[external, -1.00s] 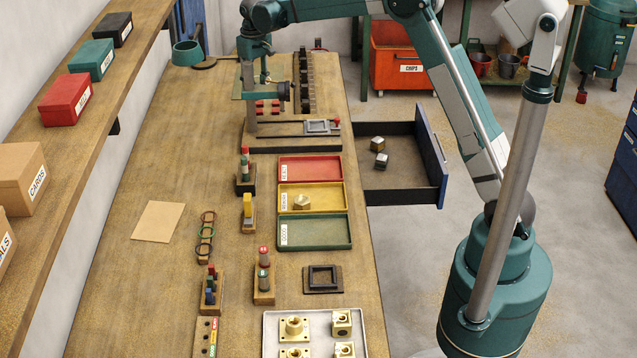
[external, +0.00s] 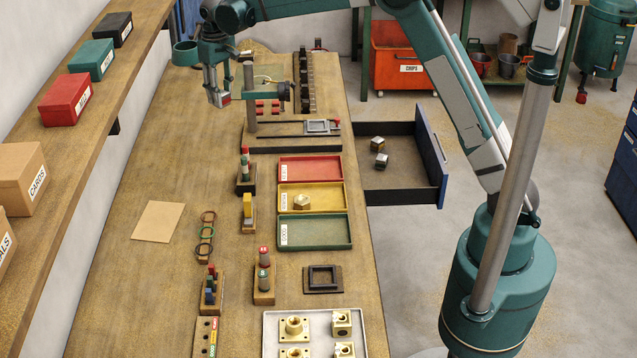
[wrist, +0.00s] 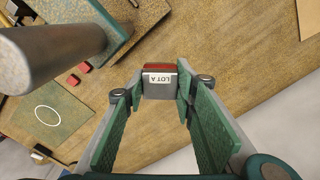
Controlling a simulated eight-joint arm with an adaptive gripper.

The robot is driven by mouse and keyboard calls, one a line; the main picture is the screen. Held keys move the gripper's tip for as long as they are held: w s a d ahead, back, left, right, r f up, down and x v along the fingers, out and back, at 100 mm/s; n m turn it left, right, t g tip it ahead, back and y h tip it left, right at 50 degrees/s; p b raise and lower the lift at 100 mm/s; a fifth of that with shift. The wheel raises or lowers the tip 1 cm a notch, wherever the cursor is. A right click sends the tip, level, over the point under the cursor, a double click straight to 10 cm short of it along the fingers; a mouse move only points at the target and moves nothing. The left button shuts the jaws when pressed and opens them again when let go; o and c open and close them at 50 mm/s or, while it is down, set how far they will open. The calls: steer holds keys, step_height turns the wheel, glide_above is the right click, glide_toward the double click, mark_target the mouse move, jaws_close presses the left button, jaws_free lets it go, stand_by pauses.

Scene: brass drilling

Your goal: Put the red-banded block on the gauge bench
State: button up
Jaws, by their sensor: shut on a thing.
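My gripper (external: 222,97) is shut on the red-banded block (wrist: 159,83), a grey block with a red top and a "LOT A" label. The wrist view shows it between my two fingertips (wrist: 160,88); in the external view only a small red-and-grey part shows. My gripper holds it over the wooden bench, left of an upright post (external: 250,98). The post carries a dial-like part (external: 283,92) and stands near a dark-edged base (external: 290,142). I cannot tell for sure which of these is the gauge bench.
The post (wrist: 50,50) looms close at upper left in the wrist view. A green plate with a white circle (wrist: 48,115) and small red blocks (wrist: 80,72) lie nearby. An open drawer (external: 400,185) holds two blocks. The bench's left side is largely clear.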

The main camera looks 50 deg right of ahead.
steer(key=s+a+f+n, duration=0.2)
steer(key=s+a+n, duration=0.3)
steer(key=a, duration=0.8)
steer(key=s+a+f+n, duration=0.25)
steer(key=s+a, duration=0.55)
steer(key=a, duration=0.5)
steer(key=s+a+f+n+p, duration=0.1)
steer(key=s+a+f+n, duration=0.2)
steer(key=s+a+n, duration=1.25)
steer(key=s+a+r+n+p, duration=0.1)
steer(key=s+a+p, duration=0.4)
steer(key=a, duration=0.9)
steer(key=s+a+r+n+p, duration=0.2)
steer(key=s+a+p, duration=0.3)
steer(key=s+a, duration=0.5)
steer(key=a, duration=0.4)
steer(key=shift+a+r, duration=0.2)
steer(key=shift+a, duration=0.15)
steer(key=shift+s+f, duration=0.1)
steer(key=shift+f, duration=3.05)
steer(key=shift+f, duration=1.9)
